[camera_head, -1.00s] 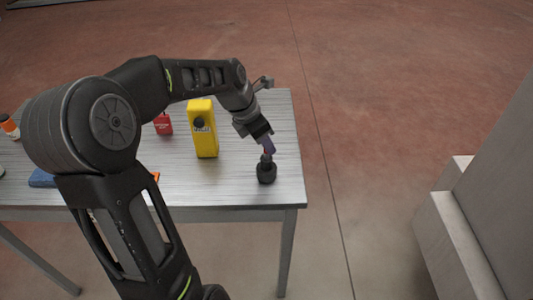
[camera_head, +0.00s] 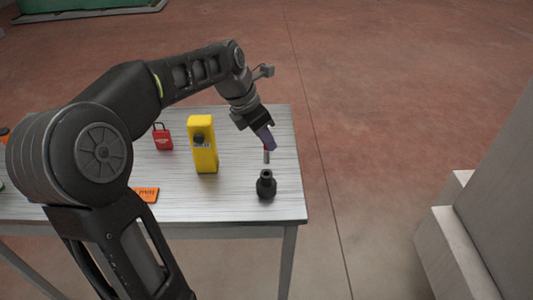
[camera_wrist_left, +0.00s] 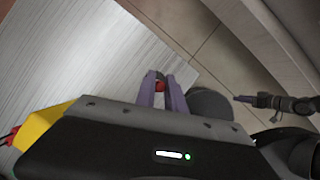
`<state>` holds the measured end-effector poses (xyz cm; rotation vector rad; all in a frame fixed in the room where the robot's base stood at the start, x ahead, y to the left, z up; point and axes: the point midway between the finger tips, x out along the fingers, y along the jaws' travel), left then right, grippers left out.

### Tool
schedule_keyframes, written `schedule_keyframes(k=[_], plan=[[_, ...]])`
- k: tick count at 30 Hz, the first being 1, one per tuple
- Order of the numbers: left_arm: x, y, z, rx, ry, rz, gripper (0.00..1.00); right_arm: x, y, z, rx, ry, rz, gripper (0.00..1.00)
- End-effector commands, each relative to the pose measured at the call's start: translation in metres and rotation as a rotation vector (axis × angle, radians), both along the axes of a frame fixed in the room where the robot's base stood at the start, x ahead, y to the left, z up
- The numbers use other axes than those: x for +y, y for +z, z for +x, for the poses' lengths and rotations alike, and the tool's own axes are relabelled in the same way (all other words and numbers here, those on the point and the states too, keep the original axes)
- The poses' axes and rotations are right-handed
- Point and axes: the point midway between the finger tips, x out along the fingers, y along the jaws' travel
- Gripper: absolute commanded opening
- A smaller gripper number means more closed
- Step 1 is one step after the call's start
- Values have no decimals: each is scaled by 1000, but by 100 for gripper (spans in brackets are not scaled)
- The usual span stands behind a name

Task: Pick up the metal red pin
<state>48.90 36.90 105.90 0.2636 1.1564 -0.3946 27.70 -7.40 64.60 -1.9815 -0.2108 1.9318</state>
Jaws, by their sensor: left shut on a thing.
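The metal red pin (camera_head: 266,156) shows in the head view as a short grey metal shaft with a bit of red at its top. It hangs below the fingertips of my left gripper (camera_head: 266,143), which is shut on it. The pin is upright, above a small black holder (camera_head: 266,186) on the table and apart from it. In the left wrist view, the red end of the pin (camera_wrist_left: 160,86) sits between the two purple fingers of the left gripper (camera_wrist_left: 162,85). In that view a dark arm end, seemingly my right gripper (camera_wrist_left: 241,98), is too small to read.
A yellow box (camera_head: 203,146) stands upright on the grey table (camera_head: 230,205), left of the holder. A red padlock (camera_head: 162,138) and an orange tag (camera_head: 146,195) lie farther left. The table's right edge is close to the holder. Pale blocks (camera_head: 445,245) stand on the floor at right.

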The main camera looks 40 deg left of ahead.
Motion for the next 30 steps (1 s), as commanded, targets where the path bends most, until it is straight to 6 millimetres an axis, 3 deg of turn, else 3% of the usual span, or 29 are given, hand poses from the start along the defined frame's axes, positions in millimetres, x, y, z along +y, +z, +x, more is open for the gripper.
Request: schedule_keyframes(k=[3, 8, 30], plan=[[0, 20, 1, -3, -1, 1, 0, 0, -1, 0, 0, 0, 0, 36], [0, 31, 0, 0, 0, 0, 0, 0, -1, 0, 0, 0, 1, 36], [-4, 26, 1, 3, -41, -1, 0, 0, -1, 0, -1, 0, 0, 36]])
